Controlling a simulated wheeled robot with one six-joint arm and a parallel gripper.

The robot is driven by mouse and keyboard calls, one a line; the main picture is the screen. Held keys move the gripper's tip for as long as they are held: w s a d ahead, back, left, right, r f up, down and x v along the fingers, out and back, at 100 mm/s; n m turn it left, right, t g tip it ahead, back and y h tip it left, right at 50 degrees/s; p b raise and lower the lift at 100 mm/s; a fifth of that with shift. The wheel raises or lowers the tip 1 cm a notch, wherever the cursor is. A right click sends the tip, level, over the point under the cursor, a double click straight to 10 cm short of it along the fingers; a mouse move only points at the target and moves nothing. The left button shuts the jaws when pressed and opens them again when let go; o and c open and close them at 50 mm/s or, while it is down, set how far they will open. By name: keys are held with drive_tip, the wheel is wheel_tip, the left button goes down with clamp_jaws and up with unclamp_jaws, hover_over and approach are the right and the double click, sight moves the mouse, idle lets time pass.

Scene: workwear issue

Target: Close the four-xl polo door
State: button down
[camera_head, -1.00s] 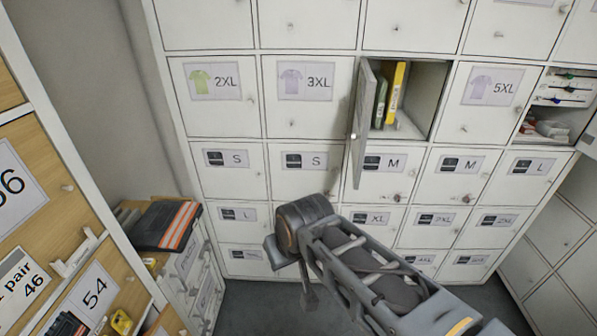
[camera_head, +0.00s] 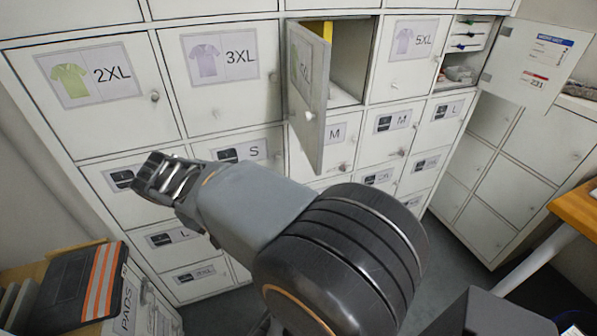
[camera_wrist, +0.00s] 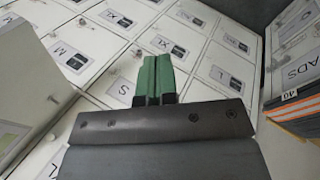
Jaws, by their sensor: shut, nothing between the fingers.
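The four-xl polo door (camera_head: 308,90) is the open door between the 3XL door (camera_head: 222,75) and the 5XL door (camera_head: 405,55) in the head view. It stands swung out on its left side, with a knob near its free edge and a label seen at a slant. Its open compartment (camera_head: 352,62) shows a yellow item inside, partly hidden by the door. My gripper (camera_head: 158,176) is left of the door and lower, in front of the S doors, apart from it. In the wrist view its green fingers (camera_wrist: 155,78) are shut and empty.
A second open door (camera_head: 535,65) stands at the right beside a compartment with supplies. A dark stack with orange stripes (camera_head: 75,285) sits on a low cabinet at lower left. A wooden table (camera_head: 578,208) is at right. Grey floor shows between cabinets.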

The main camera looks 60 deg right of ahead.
drive_tip(key=w+d+f+m+g+h+b, duration=0.1)
drive_tip(key=d+m+g+h+b, duration=0.1)
drive_tip(key=d+g+h, duration=0.35)
drive_tip(key=m+g+h+b, duration=0.3)
drive_tip(key=m+g, duration=0.1)
drive_tip(key=g, duration=0.1)
approach(312, 164)
drive_tip(key=shift+y, duration=0.25)
drive_tip(key=p+x, duration=0.1)
drive_tip(key=x, duration=0.3)
drive_tip(key=p+x, duration=0.1)
drive_tip(key=shift+s+d+r+p, duration=0.25)
drive_tip(key=shift+d+r+p, duration=0.05)
drive_tip(key=shift+r, duration=0.05)
drive_tip(key=shift+x, duration=0.9)
drive_tip(key=shift+f, duration=0.15)
